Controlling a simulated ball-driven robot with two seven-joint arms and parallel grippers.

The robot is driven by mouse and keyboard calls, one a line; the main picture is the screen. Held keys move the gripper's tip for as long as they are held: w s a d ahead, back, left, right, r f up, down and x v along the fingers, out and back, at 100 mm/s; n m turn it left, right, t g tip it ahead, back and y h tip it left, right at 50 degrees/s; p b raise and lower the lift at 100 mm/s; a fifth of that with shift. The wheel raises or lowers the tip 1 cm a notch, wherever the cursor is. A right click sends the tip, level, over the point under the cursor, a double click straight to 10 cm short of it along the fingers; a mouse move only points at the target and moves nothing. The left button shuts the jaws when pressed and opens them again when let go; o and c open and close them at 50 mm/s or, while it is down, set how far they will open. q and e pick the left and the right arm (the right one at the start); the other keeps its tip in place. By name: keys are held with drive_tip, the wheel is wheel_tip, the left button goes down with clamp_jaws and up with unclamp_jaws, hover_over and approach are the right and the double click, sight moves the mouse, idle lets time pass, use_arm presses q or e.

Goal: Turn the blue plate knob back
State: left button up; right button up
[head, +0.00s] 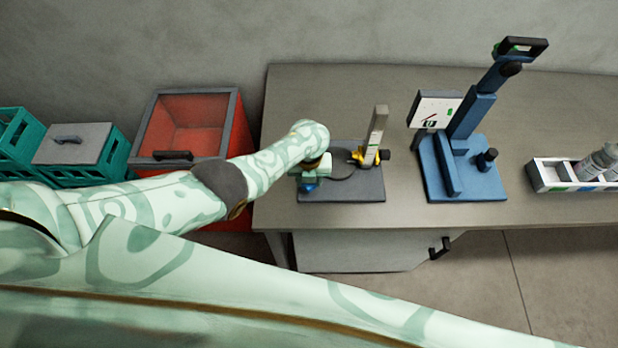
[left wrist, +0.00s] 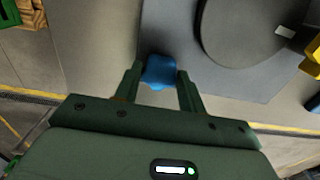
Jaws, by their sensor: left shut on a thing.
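The blue plate knob (left wrist: 158,71) sits between the two dark green fingers of my left gripper (left wrist: 157,80) in the left wrist view. The fingers are shut on its sides. In the head view the blue knob (head: 309,187) shows only as a small patch under my left gripper (head: 310,178), at the left end of a dark grey base plate (head: 345,194). A round dark disc (left wrist: 240,30) lies on the grey base beside the knob. A mark that would show the knob's turn angle cannot be made out. My right gripper is not in view.
An upright post (head: 377,125) with a yellow part (head: 375,157) stands at the base's right. Further right are a blue stand (head: 470,180) and a white tray (head: 555,187) with bottles. A red bin (head: 185,125) and teal crates (head: 110,165) stand left of the table (head: 310,90).

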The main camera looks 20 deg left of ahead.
use_arm(q)
drive_tip(key=shift+d, duration=0.1)
drive_tip(key=o, duration=1)
drive_tip(key=shift+r+p, duration=0.35)
drive_tip(key=shift+r, duration=0.05)
wheel_tip(320, 180, up, 16)
drive_tip(key=p, duration=0.8)
drive_tip(key=shift+f+p, duration=0.25)
drive_tip(key=shift+p, duration=0.1)
